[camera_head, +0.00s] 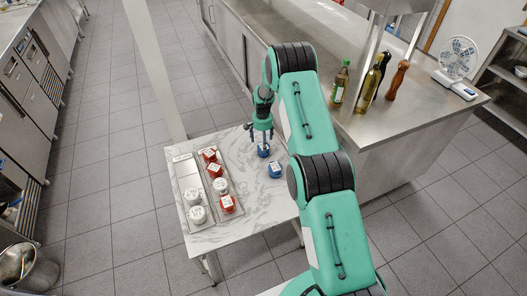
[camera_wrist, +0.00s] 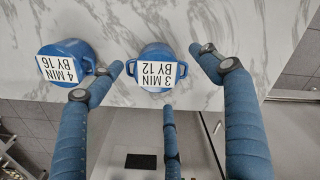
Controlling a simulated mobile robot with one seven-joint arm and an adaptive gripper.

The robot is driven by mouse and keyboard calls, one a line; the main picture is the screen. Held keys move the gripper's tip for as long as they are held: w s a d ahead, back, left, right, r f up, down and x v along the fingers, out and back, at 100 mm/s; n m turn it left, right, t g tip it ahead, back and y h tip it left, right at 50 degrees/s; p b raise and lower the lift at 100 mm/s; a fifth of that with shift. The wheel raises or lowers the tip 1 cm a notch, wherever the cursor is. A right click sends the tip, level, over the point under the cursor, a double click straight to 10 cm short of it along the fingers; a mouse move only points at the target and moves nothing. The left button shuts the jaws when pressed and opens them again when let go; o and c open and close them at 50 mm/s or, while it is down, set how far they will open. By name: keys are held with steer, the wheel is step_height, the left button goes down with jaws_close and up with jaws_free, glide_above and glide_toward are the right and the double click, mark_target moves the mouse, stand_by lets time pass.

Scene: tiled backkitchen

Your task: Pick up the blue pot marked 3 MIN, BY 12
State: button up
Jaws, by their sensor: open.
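The blue pot marked 3 MIN, BY 12 (camera_wrist: 153,51) stands upright on the marble table, its label upside down in the wrist view, with small handles at its sides. In the head view it is the farther blue pot (camera_head: 263,151), right under my gripper (camera_head: 261,134). My gripper is open, fingers pointing down. In the wrist view its fingers spread left, right and below the pot, which is not gripped. Whether any fingertip touches it I cannot tell. A second blue pot marked 4 MIN, BY 16 (camera_wrist: 72,47) stands to its left there, nearer me in the head view (camera_head: 275,170).
The table's front right is clear.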

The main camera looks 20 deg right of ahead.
steer(key=shift+f, duration=0.1)
steer(key=shift+s+d+f+b, duration=0.1)
steer(key=shift+f+b, duration=0.3)
steer(key=shift+f, duration=0.85)
steer(key=shift+s+d+f+b, duration=0.1)
steer(key=shift+f+b, duration=0.3)
steer(key=shift+f, duration=0.8)
steer(key=c, duration=1.5)
steer(key=shift+c, duration=0.2)
steer(key=shift+r+p, duration=1.1)
steer(key=shift+r, duration=3.95)
